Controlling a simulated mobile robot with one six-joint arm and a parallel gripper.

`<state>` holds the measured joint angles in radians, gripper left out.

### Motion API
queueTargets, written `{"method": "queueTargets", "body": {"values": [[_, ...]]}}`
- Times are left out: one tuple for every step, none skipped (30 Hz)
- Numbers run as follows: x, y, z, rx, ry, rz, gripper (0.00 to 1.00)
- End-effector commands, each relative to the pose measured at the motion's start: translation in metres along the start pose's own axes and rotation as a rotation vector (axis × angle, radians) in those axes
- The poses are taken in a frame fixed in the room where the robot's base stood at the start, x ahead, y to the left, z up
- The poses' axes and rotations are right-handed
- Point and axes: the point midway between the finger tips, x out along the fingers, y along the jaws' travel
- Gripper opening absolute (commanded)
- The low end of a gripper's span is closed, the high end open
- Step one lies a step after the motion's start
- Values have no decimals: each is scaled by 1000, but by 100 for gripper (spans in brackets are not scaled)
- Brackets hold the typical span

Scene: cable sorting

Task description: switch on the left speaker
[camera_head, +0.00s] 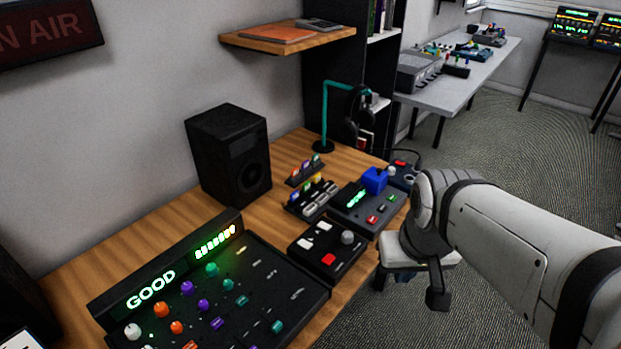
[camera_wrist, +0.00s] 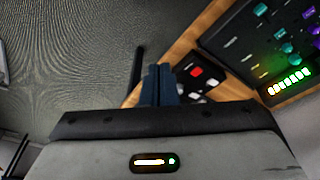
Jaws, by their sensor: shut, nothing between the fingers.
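A black box (camera_head: 18,295), apparently the left speaker, stands at the left edge of the head view. It is mostly cut off, and no switch on it can be seen. A second black speaker (camera_head: 228,155) stands at the back of the wooden desk, right of the mixer. My gripper shows in the wrist view with its two dark blue fingers (camera_wrist: 160,84) together and empty. They are near the desk's front edge, by a small black box with a red button (camera_wrist: 197,72). My arm reaches in from the right of the head view, far from the black box at the left.
The mixer (camera_head: 272,281) with colored knobs and a lit "GOOD" display fills the front desk. Control boxes, including one with a blue knob (camera_head: 374,180), and a teal headphone stand (camera_head: 324,120) are farther right. A wooden shelf (camera_head: 287,37) hangs above.

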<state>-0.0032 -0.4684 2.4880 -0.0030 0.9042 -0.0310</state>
Motion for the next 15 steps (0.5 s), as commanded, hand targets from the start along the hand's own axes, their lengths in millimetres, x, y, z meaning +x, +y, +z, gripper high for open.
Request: {"method": "queueTargets", "body": {"values": [[2, -3, -7, -41, -7, 0, 0], [2, -6, -12, -76, -13, 0, 0], [3, -10, -21, -146, -23, -2, 0], [4, -13, -30, -210, -31, -4, 0], [5, -16, -39, -285, -42, -8, 0], [8, -21, -53, -398, -56, -13, 0], [10, -25, -65, -487, -67, -18, 0], [12, -30, -77, -583, -79, -24, 0], [17, -37, -92, -712, -96, -34, 0], [20, -42, -105, -811, -106, -42, 0], [24, -48, -116, -908, -118, -51, 0], [30, -56, -131, -1037, -132, -65, 0], [35, -63, -142, -1135, -143, -76, 0], [41, -70, -152, -1231, -152, -88, 0], [49, -80, -166, -1361, -165, -107, 0]]}}
